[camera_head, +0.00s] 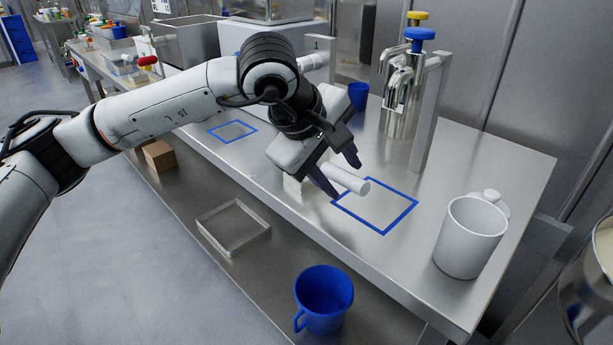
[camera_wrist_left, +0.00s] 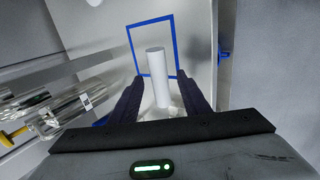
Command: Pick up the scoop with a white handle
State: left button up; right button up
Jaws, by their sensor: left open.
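The scoop's white cylindrical handle (camera_head: 345,179) points out over the steel table near a blue square outline. In the wrist view the white handle (camera_wrist_left: 157,78) stands between the two dark fingers. My left gripper (camera_head: 338,172) is open, with one finger on either side of the handle; I cannot tell if either touches it. In the wrist view the left gripper (camera_wrist_left: 160,92) shows its fingers apart. The rest of the scoop is mostly hidden by the gripper. My right gripper is not in view.
A blue square outline (camera_head: 412,207) marks the steel table. A white mug (camera_head: 468,238) stands at the right end. Steel pump dispensers (camera_head: 398,105) and a blue cup (camera_head: 358,96) stand behind. A blue jug (camera_head: 323,298) and a clear tray (camera_head: 233,228) sit on the lower shelf.

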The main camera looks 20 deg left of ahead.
pick_arm(q)
jog(key=shift+x, duration=1.05)
grip_shut()
